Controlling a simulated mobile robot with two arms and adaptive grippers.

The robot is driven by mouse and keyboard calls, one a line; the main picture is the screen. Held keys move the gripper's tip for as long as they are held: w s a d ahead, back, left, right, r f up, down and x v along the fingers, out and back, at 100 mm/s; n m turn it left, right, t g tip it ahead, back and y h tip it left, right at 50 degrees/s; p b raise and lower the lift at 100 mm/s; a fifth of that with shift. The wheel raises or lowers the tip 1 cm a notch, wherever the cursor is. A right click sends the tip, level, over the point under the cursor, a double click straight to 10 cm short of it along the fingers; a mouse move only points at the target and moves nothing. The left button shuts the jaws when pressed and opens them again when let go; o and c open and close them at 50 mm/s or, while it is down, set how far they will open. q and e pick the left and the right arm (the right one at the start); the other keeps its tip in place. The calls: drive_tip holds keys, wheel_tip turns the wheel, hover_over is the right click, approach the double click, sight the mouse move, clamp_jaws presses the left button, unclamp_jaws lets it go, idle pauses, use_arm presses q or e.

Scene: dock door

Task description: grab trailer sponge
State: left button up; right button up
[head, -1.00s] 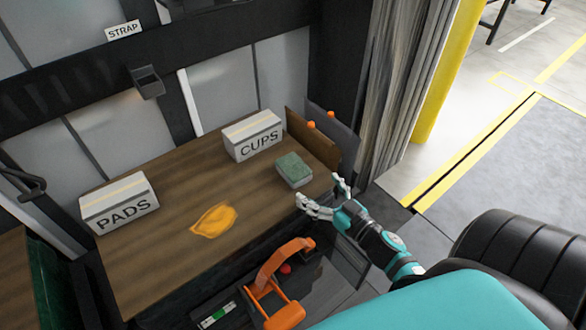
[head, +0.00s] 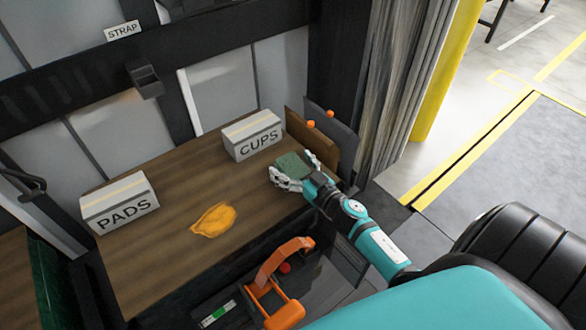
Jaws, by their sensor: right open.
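The green-topped sponge (head: 292,164) lies on the right end of the brown wooden trailer floor (head: 165,220), in front of the CUPS box. My right gripper (head: 295,176) is open, with its two fingers on either side of the sponge. The fingers and wrist hide the sponge's front and lower part. I cannot tell whether either finger touches it. My left gripper is not in view.
A CUPS box (head: 252,136) stands just behind the sponge, and upright boards (head: 313,142) stand at its right. A PADS box (head: 119,203) is at left. An orange-yellow patch (head: 213,219) lies mid-floor. An orange handle (head: 283,262) rises in front.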

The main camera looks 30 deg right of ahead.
drive_tip(key=shift+c, duration=0.4)
drive_tip(key=c, duration=0.8)
drive_tip(key=shift+o, duration=0.2)
